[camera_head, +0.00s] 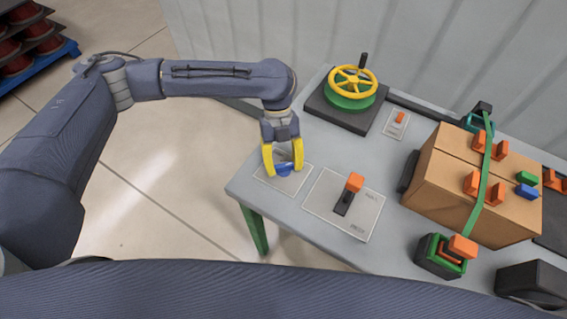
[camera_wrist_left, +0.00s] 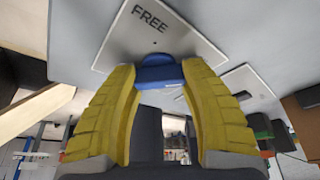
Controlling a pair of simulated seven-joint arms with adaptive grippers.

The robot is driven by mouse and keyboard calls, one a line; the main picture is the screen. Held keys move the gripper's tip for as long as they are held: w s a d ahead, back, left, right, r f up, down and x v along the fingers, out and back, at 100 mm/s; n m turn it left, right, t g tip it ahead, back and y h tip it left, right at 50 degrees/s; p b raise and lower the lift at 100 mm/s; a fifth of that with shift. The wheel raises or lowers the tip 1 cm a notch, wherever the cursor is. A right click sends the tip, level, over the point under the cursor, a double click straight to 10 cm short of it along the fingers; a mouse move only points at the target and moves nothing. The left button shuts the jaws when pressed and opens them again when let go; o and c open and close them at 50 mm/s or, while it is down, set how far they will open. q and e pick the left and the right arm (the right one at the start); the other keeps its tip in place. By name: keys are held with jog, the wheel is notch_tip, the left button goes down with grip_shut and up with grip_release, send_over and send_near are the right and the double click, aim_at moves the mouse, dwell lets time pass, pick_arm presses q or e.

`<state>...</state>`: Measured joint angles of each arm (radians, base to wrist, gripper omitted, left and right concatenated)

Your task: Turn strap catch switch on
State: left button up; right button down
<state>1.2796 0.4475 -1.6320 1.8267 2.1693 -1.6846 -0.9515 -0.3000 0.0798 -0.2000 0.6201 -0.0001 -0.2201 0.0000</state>
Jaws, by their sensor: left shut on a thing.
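My left gripper (camera_head: 283,168) has its yellow fingers closed around a blue switch handle (camera_head: 284,169) at the table's near left corner. In the left wrist view the blue handle (camera_wrist_left: 157,74) sits between the fingertips (camera_wrist_left: 157,72). Its pale plate (camera_head: 265,176) has the word FREE printed on it in the left wrist view (camera_wrist_left: 185,30). The fingers hide part of the handle and plate. An orange-tipped lever (camera_head: 355,182) stands on a larger plate to the right. A small orange switch (camera_head: 400,118) is on a plate farther back. My right gripper is out of view.
A yellow handwheel (camera_head: 353,79) on a green base stands at the back of the grey table (camera_head: 290,218). A cardboard box (camera_head: 440,195) with a green strap (camera_head: 484,175) and orange hooks is at the right. A green-framed orange device (camera_head: 440,257) stands in front of the box.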

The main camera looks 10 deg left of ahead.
pick_arm(q)
jog(key=shift+s+d, duration=0.1)
jog(key=shift+s, duration=0.1)
jog(key=o, duration=1.2)
jog(key=shift+o, duration=0.2)
jog(key=shift+w, duration=0.1)
jog(key=v, duration=1.2)
